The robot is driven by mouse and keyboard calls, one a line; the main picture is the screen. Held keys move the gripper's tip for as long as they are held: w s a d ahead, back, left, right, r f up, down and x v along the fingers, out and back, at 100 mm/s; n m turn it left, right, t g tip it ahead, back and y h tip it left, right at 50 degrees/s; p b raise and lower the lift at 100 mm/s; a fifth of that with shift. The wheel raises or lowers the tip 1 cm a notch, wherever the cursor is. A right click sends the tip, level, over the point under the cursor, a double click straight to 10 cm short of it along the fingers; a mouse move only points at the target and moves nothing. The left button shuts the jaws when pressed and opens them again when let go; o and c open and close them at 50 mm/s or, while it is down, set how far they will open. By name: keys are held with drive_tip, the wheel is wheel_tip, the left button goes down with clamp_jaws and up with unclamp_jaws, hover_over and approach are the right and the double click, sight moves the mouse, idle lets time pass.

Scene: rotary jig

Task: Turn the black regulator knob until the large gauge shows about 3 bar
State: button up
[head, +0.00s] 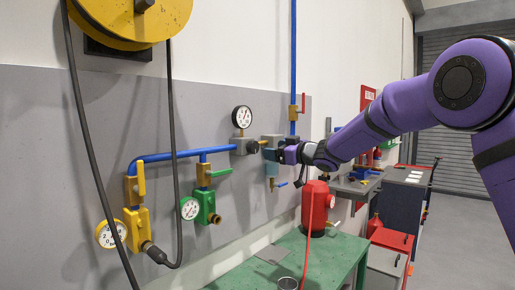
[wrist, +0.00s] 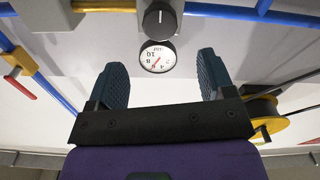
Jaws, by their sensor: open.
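The black regulator knob (wrist: 160,18) shows in the wrist view at the top centre, with a light mark on its face. It is free of the fingers. I cannot make it out in the head view. The black-rimmed gauge (wrist: 157,57) appears upside down just below the knob in the wrist view. Its red needle points to the lower left, but I cannot read the value surely. In the head view the gauge (head: 242,117) stands above the grey regulator body (head: 245,147). My gripper (wrist: 160,62) is open and empty, its fingers left and right of the gauge in the picture. The gripper (head: 277,153) is right of the regulator in the head view.
Blue pipe (head: 180,155) runs left from the regulator. A red-handled valve (head: 294,113) is above right. A yellow gauge (head: 111,233), a green regulator (head: 206,207) and a hose reel (head: 130,20) are left. A red tank (head: 314,207) stands on the green bench (head: 335,250) below.

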sight(255, 147)
drive_tip(key=x, duration=1)
drive_tip(key=c, duration=0.9)
